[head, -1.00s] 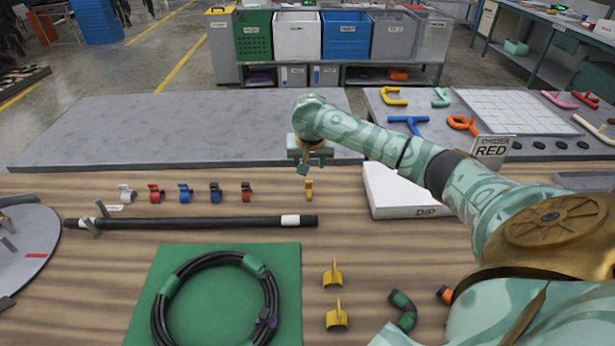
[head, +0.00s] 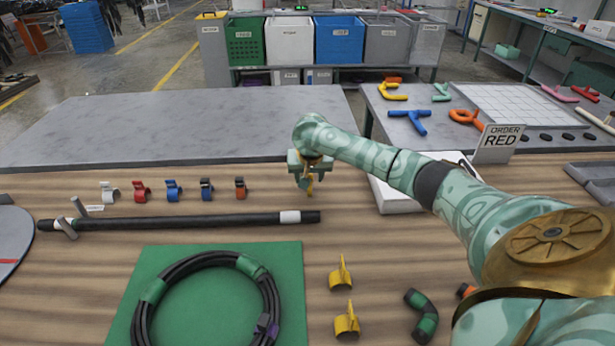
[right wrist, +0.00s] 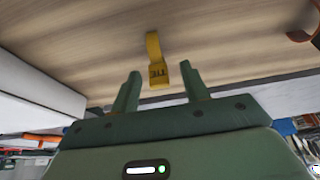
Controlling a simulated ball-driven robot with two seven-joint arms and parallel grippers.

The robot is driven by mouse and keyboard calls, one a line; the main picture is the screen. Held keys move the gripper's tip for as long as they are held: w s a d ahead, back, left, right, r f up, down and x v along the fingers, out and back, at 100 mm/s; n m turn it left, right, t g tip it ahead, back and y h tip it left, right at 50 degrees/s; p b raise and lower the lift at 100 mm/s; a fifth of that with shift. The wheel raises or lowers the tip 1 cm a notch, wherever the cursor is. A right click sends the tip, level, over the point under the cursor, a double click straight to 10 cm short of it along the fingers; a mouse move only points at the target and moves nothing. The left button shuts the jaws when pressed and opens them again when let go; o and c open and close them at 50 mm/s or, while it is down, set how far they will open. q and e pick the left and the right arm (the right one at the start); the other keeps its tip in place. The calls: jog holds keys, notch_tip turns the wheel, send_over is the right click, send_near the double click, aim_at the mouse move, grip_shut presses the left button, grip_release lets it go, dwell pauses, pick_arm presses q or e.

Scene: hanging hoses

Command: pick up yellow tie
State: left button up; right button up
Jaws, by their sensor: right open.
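The yellow tie (head: 309,187) is at the right end of the row of coloured clips, mostly hidden behind my right gripper in the head view. In the right wrist view the tie (right wrist: 154,52) is a yellow strip with dark lettering on its lower end, against the wooden tabletop. My right gripper (head: 305,181) is right at the tie. Its two fingers (right wrist: 161,85) are apart, with the lettered end showing in the gap between their tips. Nothing is gripped. My left gripper is not in view.
A white clip (head: 110,192), red clip (head: 141,191), blue clip (head: 173,190) and others stand to the left. A black hose (head: 200,221) lies in front. Right of my gripper is a white DIP box (head: 395,195). Two yellow saddles (head: 341,275) stand nearer.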

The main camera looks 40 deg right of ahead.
aim_at(309, 175)
jog(key=shift+r, duration=0.15)
grip_shut()
jog(key=shift+s, duration=0.1)
jog(key=shift+r+p, duration=0.3)
jog(key=shift+r, duration=0.2)
jog(key=r+p, duration=0.2)
jog(key=r, duration=0.1)
jog(key=shift+a+r, duration=0.15)
jog(key=shift+a, duration=0.05)
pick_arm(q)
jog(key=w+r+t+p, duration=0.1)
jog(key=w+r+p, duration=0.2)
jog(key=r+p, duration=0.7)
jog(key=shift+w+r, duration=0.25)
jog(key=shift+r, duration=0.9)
pick_arm(e)
jog(key=s+a+r, duration=0.6)
jog(key=a+r, duration=0.2)
jog(key=a, duration=0.4)
jog(key=shift+s+r, duration=0.25)
jog(key=shift+r, duration=0.05)
